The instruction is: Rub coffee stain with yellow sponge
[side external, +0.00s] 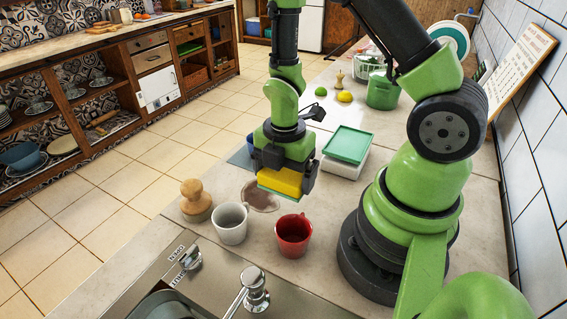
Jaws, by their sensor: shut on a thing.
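My gripper (284,177) is shut on the yellow sponge (281,183). It holds the sponge above the counter, over or just behind the coffee stain as seen from here. The coffee stain (262,196) is a brownish round patch on the grey counter, behind the mugs. The gripper and sponge overlap the stain's right edge in the picture. I cannot tell how high the sponge is above the surface.
A white mug (231,224), a red mug (293,236) and a wooden-handled brush (196,201) stand near the stain. A green-lidded box (347,146) is behind at right. A sink (185,300) and faucet (252,290) are in front. Tiled wall bounds the right.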

